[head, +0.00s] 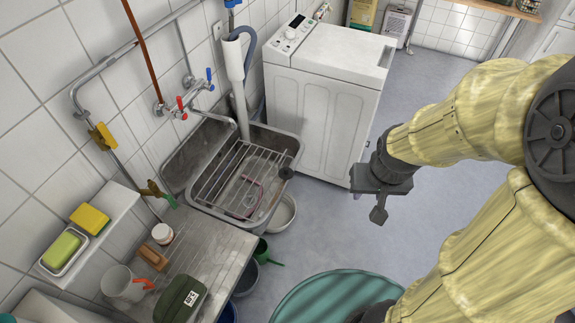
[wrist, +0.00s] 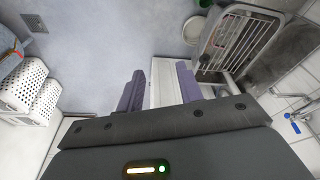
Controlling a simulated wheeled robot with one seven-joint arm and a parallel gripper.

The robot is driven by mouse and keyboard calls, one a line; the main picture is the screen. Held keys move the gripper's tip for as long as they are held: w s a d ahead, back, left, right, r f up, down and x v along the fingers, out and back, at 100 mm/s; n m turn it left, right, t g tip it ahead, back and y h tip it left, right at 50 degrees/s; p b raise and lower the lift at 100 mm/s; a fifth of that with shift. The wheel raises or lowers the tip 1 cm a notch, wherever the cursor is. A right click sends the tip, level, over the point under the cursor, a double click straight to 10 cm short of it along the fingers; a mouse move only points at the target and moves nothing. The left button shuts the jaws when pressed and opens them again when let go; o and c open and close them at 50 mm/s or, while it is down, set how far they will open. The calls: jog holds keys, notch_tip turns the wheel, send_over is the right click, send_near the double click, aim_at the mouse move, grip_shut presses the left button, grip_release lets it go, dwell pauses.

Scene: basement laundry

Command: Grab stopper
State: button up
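A small dark round piece (head: 286,173), which may be the stopper, sits at the right rim of the grey sink (head: 275,203); I cannot be sure what it is. A wire rack lies over the sink, and a thin reddish loop (head: 248,192) shows under or on it. The sink also shows at upper right in the wrist view (wrist: 206,59). My gripper (head: 374,198) hangs in the air right of the sink, in front of the washing machine. In the wrist view its two fingers (wrist: 160,88) are spread apart with nothing between them.
The white washing machine (head: 330,85) stands behind the sink. A metal drainboard (head: 215,250) with a green case (head: 180,298) and white jug is in front. A white bowl (head: 283,213) and a teal round thing (head: 335,300) are low down. White baskets (wrist: 30,90) stand left in the wrist view.

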jog(key=shift+w, duration=0.25)
jog(key=shift+o, duration=1.2)
jog(key=shift+f, duration=0.25)
jog(key=w+a+f+m+t+b, duration=0.1)
jog(key=w+a+f+t+b, duration=0.15)
jog(key=w+f+b, duration=0.65)
jog(key=w+a+f+m+t+h+b, duration=0.1)
jog(key=w+a+f+t+b, duration=0.15)
jog(key=f+b, duration=0.7)
jog(key=w+a+f+t+b, duration=0.2)
jog(key=w+a+f+b, duration=0.3)
jog(key=f, duration=0.8)
jog(key=w+a+f+n+t+y+b, duration=0.2)
jog(key=a+f+t+b, duration=0.6)
jog(key=f+b, duration=0.4)
jog(key=w+a+n+b, duration=0.1)
jog(key=b, duration=0.2)
jog(key=shift+w+f+y+b, duration=0.2)
jog(key=shift+w+y+b, duration=0.1)
jog(key=shift+w+b, duration=0.1)
